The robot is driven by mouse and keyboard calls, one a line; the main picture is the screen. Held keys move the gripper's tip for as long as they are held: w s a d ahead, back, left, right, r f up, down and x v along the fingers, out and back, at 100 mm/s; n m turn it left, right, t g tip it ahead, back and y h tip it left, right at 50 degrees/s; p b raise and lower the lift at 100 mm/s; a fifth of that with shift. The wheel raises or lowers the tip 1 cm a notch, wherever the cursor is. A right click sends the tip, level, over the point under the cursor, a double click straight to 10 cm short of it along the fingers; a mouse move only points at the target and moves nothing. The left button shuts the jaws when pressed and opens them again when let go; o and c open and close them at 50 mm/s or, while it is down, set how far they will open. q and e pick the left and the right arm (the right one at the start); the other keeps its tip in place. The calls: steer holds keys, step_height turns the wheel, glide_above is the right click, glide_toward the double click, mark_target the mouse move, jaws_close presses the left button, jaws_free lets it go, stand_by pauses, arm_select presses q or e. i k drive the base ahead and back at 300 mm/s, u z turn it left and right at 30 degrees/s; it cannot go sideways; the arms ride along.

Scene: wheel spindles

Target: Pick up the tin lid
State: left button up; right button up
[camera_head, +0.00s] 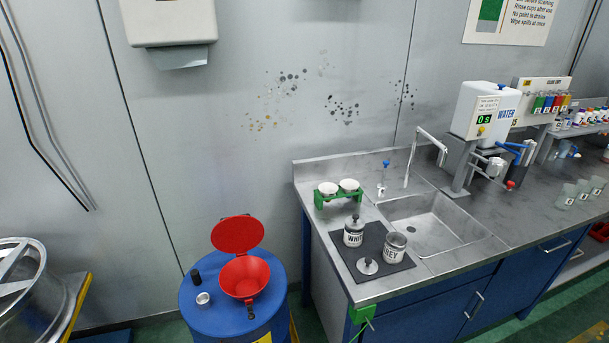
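A round pale metal tin lid (367,266) with a dark knob lies flat on the dark mat (399,267) at the front left of the sink counter. Just behind it stands a labelled tin (353,235) that appears to have a knobbed lid on top. To its right stands a second labelled tin (394,249) with no knobbed lid on it. Nothing touches or covers the loose lid. Neither of my grippers is in view.
A sink basin (432,223) with a tall tap lies right of the mat. A green rack (338,193) with two white cups stands behind. A blue drum (222,321) with a red funnel (245,276) stands left. A water dispenser (484,112) stands at the right.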

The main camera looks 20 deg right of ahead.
mark_target(367, 265)
steer(key=z, duration=1.25)
